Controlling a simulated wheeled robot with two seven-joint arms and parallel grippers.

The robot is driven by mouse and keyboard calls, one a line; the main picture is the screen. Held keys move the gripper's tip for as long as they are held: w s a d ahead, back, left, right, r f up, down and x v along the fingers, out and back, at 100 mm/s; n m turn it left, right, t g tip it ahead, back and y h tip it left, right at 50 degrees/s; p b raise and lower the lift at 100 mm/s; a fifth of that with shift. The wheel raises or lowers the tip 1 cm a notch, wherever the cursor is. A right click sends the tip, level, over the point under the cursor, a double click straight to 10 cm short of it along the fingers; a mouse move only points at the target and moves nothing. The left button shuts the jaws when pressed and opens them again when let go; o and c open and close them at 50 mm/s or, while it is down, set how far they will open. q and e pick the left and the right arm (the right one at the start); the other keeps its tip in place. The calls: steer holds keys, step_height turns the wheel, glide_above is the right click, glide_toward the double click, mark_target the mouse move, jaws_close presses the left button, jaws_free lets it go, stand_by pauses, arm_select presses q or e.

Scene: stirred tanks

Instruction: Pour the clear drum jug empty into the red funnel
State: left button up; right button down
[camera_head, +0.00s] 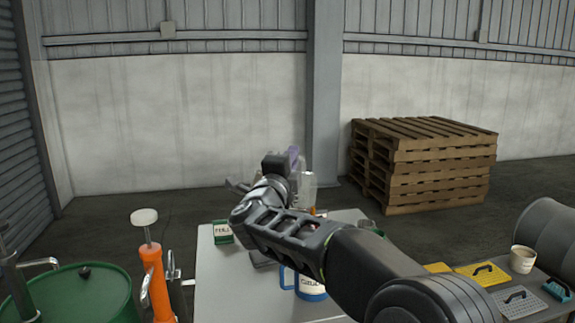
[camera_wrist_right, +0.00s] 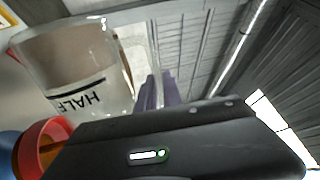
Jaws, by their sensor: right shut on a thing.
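The clear jug (camera_wrist_right: 105,60) fills the upper left of the right wrist view, with a black line and the word HALF on its wall. In the head view it shows as a pale clear shape (camera_head: 308,188) beyond my right gripper (camera_head: 294,160). My right gripper is shut on the jug; its purple fingers (camera_wrist_right: 160,92) show beside it in the wrist view. The red funnel (camera_wrist_right: 48,128) shows partly at the lower left of that view, near the jug. My arm mostly hides it in the head view. The jug's liquid level is unclear. My left gripper is not in view.
A blue-and-white jug (camera_head: 311,292) and a green can (camera_head: 222,233) stand on the grey table (camera_head: 225,285). An orange pump (camera_head: 153,275) and a green drum (camera_head: 85,295) are at left. A side table at right holds yellow and grey floats and a cup (camera_head: 522,260).

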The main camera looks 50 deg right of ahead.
steer(key=shift+s+d+r+m+g+b, duration=0.15)
steer(key=shift+s+d+r+m+b, duration=0.1)
steer(key=shift+s+m+b, duration=0.45)
steer(key=shift+s+d+r+m+g+b, duration=0.15)
steer(key=shift+s+d+r+m+b, duration=0.1)
steer(key=shift+s+m+b, duration=0.4)
steer(key=shift+s+d+r+m+b, duration=0.25)
steer(key=shift+s+r+m+b, duration=0.1)
steer(key=shift+s+m, duration=0.3)
steer(key=shift+w+f, duration=0.1)
stand_by(1.9)
steer(key=w+n, duration=0.1)
steer(key=w+a+f+n+b, duration=0.1)
steer(key=w+n+b, duration=0.1)
steer(key=shift+a+f, duration=0.15)
steer(key=shift+f, duration=0.2)
steer(key=shift+w+a+n+b, duration=0.1)
steer(key=shift+w+n+b, duration=0.2)
steer(key=shift+n+b, duration=0.1)
steer(key=shift+r, duration=0.15)
